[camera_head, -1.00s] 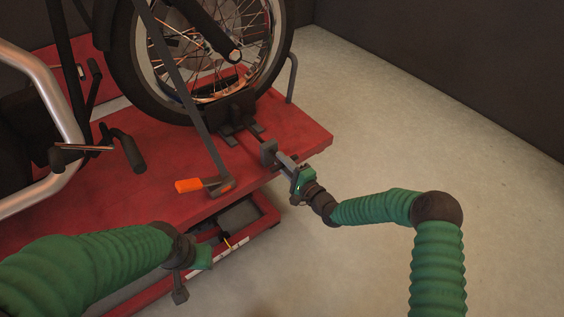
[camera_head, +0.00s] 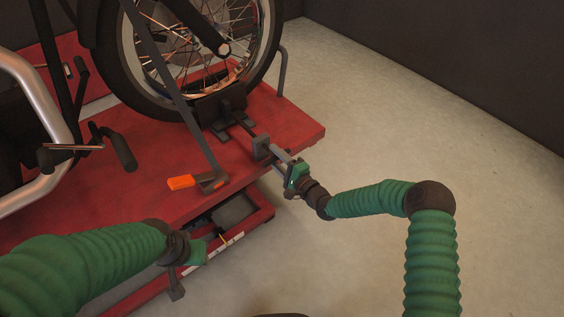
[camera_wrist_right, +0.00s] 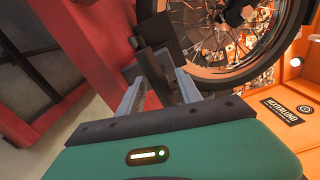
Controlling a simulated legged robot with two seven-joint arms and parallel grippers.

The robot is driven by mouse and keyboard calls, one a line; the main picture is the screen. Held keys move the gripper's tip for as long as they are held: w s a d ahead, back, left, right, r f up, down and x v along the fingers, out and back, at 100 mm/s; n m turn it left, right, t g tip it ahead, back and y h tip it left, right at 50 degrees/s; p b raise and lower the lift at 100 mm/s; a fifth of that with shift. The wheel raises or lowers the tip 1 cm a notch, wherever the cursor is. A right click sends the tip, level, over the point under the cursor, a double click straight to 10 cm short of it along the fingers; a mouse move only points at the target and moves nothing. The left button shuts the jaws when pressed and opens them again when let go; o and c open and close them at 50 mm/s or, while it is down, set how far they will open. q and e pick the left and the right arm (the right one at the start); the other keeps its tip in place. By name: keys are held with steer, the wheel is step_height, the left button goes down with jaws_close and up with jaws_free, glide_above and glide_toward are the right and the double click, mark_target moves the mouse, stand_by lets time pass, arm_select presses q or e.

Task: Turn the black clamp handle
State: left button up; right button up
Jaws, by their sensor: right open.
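The black clamp handle (camera_head: 261,147) is a dark block at the front edge of the red lift, on a rod from the wheel clamp (camera_head: 222,106). In the right wrist view the handle (camera_wrist_right: 156,72) is a dark, tilted plate just ahead of and between my fingers. My right gripper (camera_head: 276,157) is open at the handle, its two grey fingers (camera_wrist_right: 158,88) reaching toward it; I cannot tell whether they touch it. My left gripper (camera_head: 177,279) hangs low beside the lift's front edge, apart from the handle; its jaw opening is unclear.
The red lift platform (camera_head: 130,188) carries a motorcycle whose front wheel (camera_head: 265,55) stands in the clamp. An orange-gripped lever (camera_head: 181,182) lies on the platform, left of the handle. The floor (camera_head: 400,120) to the right is clear.

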steer(key=p+v, duration=0.5)
steer(key=v, duration=1.1)
steer(key=shift+s+d, duration=0.25)
steer(key=shift+s, duration=0.05)
